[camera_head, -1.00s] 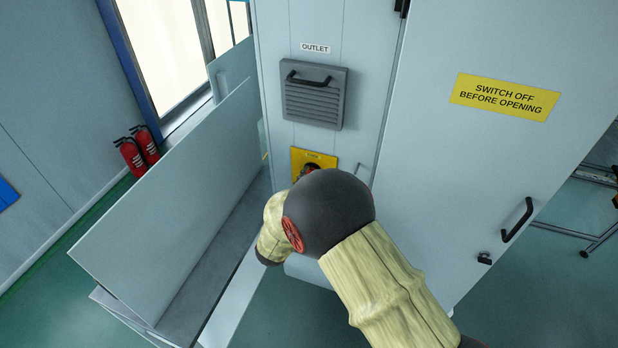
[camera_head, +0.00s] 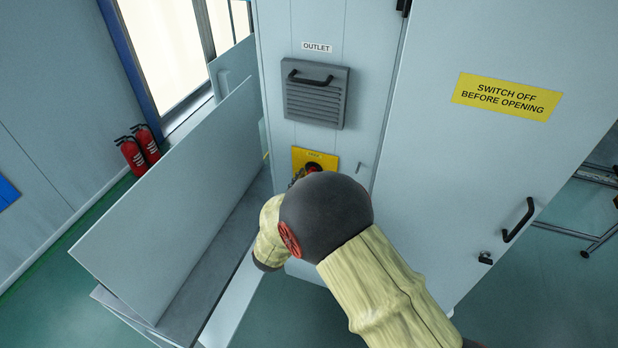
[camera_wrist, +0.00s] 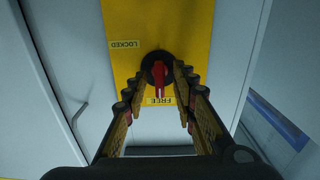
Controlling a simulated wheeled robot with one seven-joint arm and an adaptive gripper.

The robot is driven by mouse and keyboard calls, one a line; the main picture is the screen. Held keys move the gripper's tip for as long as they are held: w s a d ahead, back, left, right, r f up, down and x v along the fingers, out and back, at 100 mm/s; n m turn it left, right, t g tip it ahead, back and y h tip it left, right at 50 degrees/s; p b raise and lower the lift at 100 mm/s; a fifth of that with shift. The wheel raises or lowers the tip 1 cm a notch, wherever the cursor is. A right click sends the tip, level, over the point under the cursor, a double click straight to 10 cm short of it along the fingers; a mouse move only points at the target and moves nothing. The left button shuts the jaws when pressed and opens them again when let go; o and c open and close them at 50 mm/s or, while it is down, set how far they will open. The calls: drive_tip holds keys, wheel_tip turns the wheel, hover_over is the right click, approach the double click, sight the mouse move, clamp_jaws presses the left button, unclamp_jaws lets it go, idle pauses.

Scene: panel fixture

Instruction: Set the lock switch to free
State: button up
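The lock switch is a red handle (camera_wrist: 158,75) on a round black base, set on a yellow plate (camera_wrist: 190,30). In the wrist view the LOCKED label (camera_wrist: 124,45) is upper left and the FREE label (camera_wrist: 158,101) is below the switch, both upside down. The red handle lies along the line towards FREE, its lower end close to that label. My gripper (camera_wrist: 160,72) is open, one finger on each side of the handle; I cannot tell whether they touch it. In the head view the yellow plate (camera_head: 328,159) shows, but my arm hides most of my gripper.
A grey outlet vent (camera_head: 316,95) with a black handle is above the plate. A thin metal handle (camera_wrist: 77,118) is beside the plate. The cabinet door (camera_head: 440,180) is at right. A pale panel (camera_head: 170,210) stands close at left of my arm.

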drive_tip(key=v, duration=1)
drive_tip(key=shift+s, duration=0.1)
